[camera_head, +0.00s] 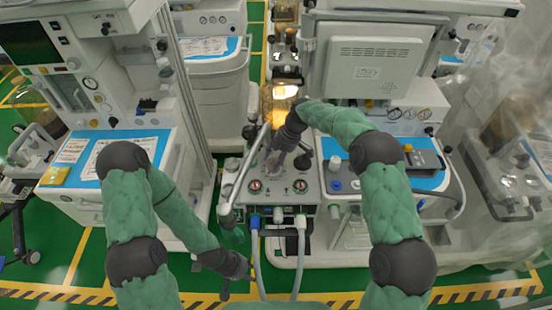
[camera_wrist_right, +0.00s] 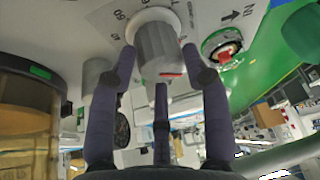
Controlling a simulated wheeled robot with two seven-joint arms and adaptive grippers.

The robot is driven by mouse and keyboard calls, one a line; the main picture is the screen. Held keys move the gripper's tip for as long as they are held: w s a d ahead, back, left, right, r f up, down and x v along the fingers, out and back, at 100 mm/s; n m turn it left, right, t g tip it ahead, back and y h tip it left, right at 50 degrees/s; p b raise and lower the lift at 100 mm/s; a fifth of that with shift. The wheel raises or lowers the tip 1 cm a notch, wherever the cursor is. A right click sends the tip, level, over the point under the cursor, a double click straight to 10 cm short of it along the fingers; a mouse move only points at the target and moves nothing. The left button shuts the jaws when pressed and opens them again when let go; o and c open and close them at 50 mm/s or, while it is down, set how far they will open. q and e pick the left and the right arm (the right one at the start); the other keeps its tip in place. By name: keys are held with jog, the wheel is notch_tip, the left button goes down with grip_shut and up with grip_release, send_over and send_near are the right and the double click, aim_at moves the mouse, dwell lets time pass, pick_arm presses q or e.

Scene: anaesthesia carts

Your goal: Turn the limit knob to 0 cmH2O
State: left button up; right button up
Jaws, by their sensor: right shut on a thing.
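The limit knob (camera_wrist_right: 158,45) is a ribbed grey cylinder on a white panel with a printed scale in the right wrist view. A red mark shows near its lower front edge. My right gripper (camera_wrist_right: 158,62) is shut on the knob, with fingers at its left and right sides and a third finger below. In the head view my right gripper (camera_head: 275,160) is over the silver machine block (camera_head: 322,207), and the knob cannot be made out there. My left gripper (camera_head: 250,277) hangs low near the floor, away from the machine; its fingers are too small to read.
A round gauge or port with a red part (camera_wrist_right: 226,53) sits right of the knob. An amber canister (camera_wrist_right: 28,125) stands at the left of the wrist view. Two hoses (camera_head: 300,250) hang from the block's front. A cart with blue tops (camera_head: 150,142) stands left.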

jog(key=shift+s+a+f, duration=0.1)
jog(key=shift+s+a, duration=0.2)
jog(key=o, duration=1.1)
jog(key=shift+a, duration=0.15)
jog(key=shift+w+d, duration=0.1)
jog(key=shift+d, duration=0.1)
jog(key=shift+w+d+r, duration=0.1)
jog(key=shift+d+r, duration=0.1)
jog(key=shift+r, duration=0.4)
jog(key=shift+v, duration=3.15)
